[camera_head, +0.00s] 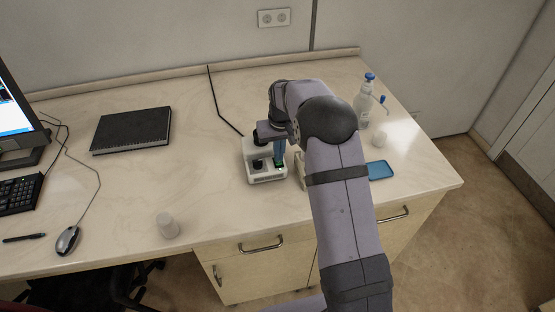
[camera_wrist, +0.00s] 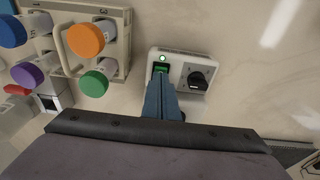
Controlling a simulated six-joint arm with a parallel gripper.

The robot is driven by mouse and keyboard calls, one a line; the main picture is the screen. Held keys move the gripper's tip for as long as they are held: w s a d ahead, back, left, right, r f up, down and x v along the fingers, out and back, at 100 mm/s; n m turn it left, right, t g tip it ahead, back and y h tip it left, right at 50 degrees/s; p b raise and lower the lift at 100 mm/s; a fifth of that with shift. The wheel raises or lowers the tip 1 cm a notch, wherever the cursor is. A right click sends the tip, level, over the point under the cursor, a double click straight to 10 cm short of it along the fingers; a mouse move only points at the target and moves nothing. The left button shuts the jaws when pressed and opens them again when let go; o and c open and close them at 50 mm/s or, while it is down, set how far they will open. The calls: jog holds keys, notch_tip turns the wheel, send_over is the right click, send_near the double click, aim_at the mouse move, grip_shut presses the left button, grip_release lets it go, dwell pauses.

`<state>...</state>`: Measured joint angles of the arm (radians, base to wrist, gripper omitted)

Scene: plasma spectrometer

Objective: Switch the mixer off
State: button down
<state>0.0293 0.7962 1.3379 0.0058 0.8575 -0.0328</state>
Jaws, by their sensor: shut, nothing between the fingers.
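My gripper also shows in the head view (camera_head: 279,162).
A rack (camera_wrist: 120,47) with several coloured caps stands beside the mixer.

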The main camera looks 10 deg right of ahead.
jog(key=shift+f, duration=0.5)
jog(key=shift+r, duration=0.1)
dwell(0.3)
notch_tip(320, 180, up, 7)
jog(key=p, duration=0.5)
dwell(0.4)
dwell(0.4)
